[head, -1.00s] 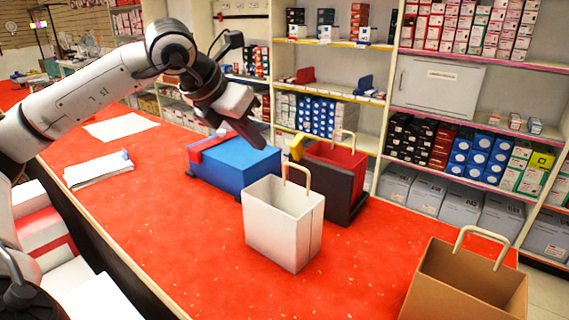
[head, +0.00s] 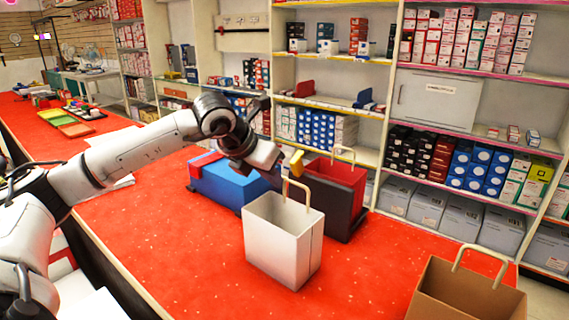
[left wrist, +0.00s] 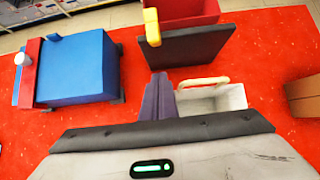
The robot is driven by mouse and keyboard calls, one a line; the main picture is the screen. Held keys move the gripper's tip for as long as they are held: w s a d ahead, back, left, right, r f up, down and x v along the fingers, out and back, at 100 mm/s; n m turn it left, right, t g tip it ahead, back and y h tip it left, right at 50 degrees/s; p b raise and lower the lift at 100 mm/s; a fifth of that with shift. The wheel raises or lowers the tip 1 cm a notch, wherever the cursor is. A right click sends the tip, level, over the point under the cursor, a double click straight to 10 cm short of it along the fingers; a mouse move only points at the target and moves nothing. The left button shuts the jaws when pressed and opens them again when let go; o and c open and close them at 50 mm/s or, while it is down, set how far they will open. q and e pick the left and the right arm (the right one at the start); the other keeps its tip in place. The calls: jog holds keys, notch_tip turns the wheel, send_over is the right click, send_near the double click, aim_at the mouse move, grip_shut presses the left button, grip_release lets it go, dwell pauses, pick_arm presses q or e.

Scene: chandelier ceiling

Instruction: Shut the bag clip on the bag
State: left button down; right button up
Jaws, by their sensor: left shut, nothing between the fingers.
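A red open-topped bag (head: 346,172) with a beige handle stands on the red counter. A dark flat panel (head: 331,203) with a yellow tab (head: 297,160) stands against its near side; I take these as the bag clip. The left wrist view shows the panel (left wrist: 190,47), its yellow tab (left wrist: 151,27) and the red bag (left wrist: 185,12) behind. My left gripper (head: 274,178) is shut and empty, just left of the panel and above the counter. Its fingertips show in the left wrist view (left wrist: 157,97), on the near side of the panel. My right gripper is out of view.
A white bag (head: 283,240) stands close in front of the panel. A blue case (head: 225,184) with a red band sits at the left. A brown bag (head: 465,292) is at the front right. Stocked shelves stand behind; the counter's front left is clear.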

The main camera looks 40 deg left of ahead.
aim_at(299, 164)
pick_arm(q)
jog(key=w, duration=0.1)
jog(key=w+r+p, duration=0.1)
jog(key=w+p, duration=0.1)
jog(key=shift+w+a+r, duration=0.2)
jog(key=shift+w+r, duration=0.05)
jog(key=shift+w, duration=0.1)
jog(key=shift+a+r, duration=0.1)
